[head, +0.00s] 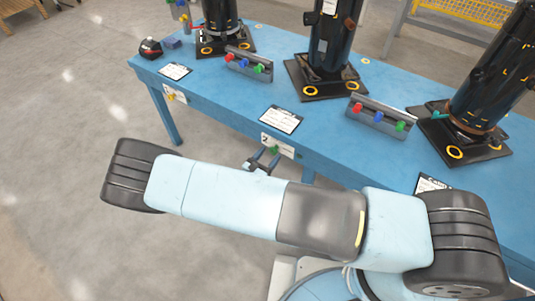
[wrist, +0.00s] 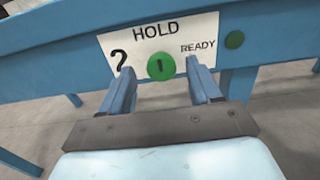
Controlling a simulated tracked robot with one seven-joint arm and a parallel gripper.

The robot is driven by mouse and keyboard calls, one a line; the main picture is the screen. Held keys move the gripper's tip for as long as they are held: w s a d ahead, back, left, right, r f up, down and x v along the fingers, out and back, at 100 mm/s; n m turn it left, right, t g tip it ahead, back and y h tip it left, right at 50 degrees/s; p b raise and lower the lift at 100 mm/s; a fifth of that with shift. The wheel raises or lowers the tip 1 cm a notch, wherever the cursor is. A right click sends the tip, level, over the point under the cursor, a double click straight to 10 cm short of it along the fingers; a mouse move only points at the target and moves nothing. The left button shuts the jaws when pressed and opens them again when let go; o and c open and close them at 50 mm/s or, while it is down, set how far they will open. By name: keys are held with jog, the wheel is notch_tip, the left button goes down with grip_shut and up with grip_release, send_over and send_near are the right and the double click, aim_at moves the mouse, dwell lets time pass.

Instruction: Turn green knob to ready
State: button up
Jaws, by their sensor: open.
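The green knob (wrist: 161,67) is round, with a dark upright mark pointing roughly up toward HOLD. It sits on a white plate (wrist: 185,29) on the table's front edge, with HOLD at the top, READY at the upper right and a large 2 at the left. In the wrist view my open gripper (wrist: 160,72) has one finger to each side of the knob, with gaps on both sides. I cannot tell whether the fingertips reach past its face. In the head view my gripper (head: 264,158) is just in front of the small green knob (head: 275,149).
The blue table (head: 225,90) carries dark compressors (head: 330,45), grey bars with red, blue and green parts (head: 380,117), and paper cards (head: 281,120). Another plate (head: 175,94) is farther left. The floor before the table is clear.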

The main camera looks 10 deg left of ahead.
jog(key=shift+w+d, duration=0.25)
jog(key=shift+w, duration=0.35)
jog(key=shift+c, duration=0.2)
